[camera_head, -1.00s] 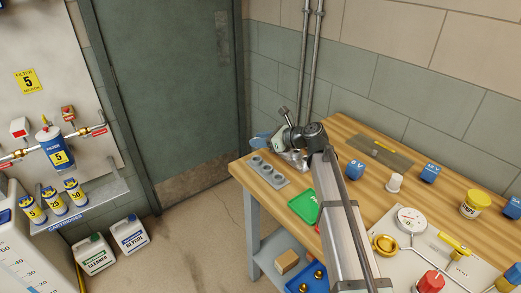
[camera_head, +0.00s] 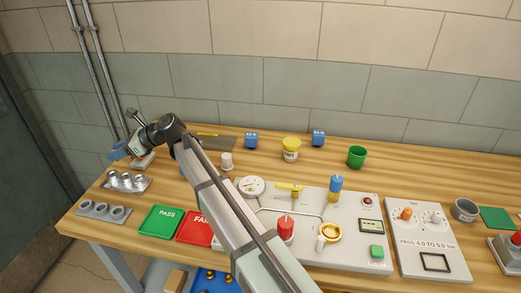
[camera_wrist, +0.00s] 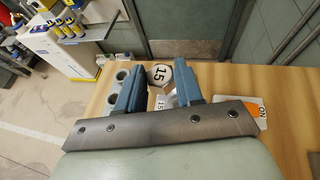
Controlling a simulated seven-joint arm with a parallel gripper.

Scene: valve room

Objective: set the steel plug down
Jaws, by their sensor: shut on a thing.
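In the head view my gripper (camera_head: 122,152) is at the back left end of the wooden bench, and the plug cannot be made out there. Whether the plug touches the bench is not clear.
A rack of steel pieces (camera_head: 126,182) and a grey block with round holes (camera_head: 104,211) lie at the bench's left end. Green PASS tray (camera_head: 162,222) and red FAIL tray (camera_head: 196,229) are nearby. An orange and white card (camera_wrist: 250,108) lies right of the fingers.

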